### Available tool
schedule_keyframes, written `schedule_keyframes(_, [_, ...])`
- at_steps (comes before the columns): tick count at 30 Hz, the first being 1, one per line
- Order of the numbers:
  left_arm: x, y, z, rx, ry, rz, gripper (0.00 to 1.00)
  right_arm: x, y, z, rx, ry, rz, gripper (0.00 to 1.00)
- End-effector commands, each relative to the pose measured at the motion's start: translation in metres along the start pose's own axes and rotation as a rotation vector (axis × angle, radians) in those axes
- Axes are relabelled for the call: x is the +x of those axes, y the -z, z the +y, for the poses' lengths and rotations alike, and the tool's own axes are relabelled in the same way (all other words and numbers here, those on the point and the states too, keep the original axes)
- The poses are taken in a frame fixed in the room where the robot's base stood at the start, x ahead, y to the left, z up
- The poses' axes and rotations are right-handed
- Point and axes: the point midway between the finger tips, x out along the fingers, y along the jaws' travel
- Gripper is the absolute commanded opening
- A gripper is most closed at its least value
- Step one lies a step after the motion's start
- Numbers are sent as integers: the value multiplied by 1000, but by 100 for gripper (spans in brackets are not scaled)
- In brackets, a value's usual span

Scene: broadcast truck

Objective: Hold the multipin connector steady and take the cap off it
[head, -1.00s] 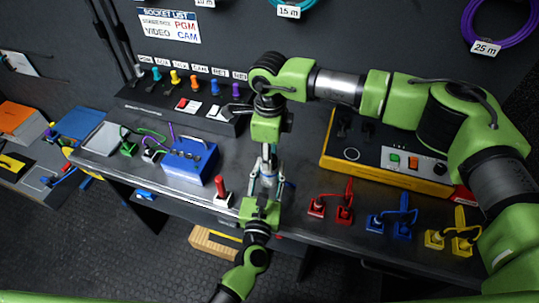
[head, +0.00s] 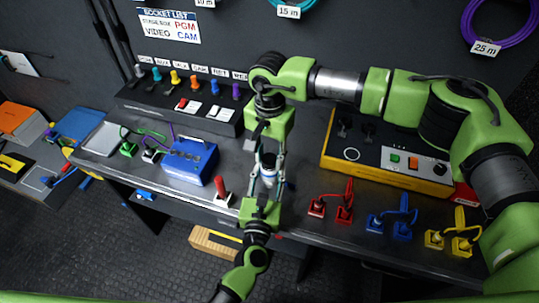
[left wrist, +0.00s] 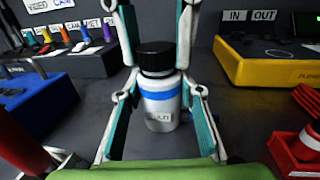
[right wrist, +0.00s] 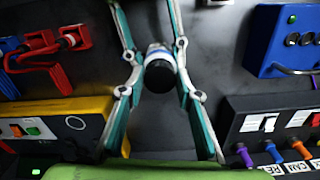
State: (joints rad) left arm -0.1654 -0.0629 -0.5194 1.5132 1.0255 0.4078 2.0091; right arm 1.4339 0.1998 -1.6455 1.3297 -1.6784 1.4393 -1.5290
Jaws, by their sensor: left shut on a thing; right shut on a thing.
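The multipin connector (left wrist: 160,108) is a silver cylinder with a blue band, upright on the bench between my grippers. Its black cap (left wrist: 155,57) sits on top in the left wrist view. In the head view the connector (head: 268,182) is partly hidden by fingers. My left gripper (head: 266,186) reaches in from the front, its fingers on either side of the connector and shut on it. My right gripper (head: 268,163) comes down from above. In the right wrist view its fingers flank the cap (right wrist: 160,75); the exact contact is hard to see.
A red-handled piece (head: 222,188) and a blue box (head: 190,160) stand left of the connector. Red (head: 330,207), blue (head: 393,222) and yellow (head: 453,238) plugs line the right. A yellow-edged panel (head: 388,160) and a socket row (head: 180,108) stand behind. The bench's front edge is close.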

Motion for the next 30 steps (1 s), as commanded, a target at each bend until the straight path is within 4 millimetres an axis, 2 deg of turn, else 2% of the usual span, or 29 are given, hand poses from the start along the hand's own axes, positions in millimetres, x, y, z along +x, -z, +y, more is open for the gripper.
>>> schedule_keyframes(14, [0, 0, 0, 0, 0, 0, 0, -1, 0, 0, 0, 0, 0, 5])
schedule_keyframes(30, [0, 0, 0, 0, 0, 0, 0, -18, 0, 0, 0, 1, 1, 5])
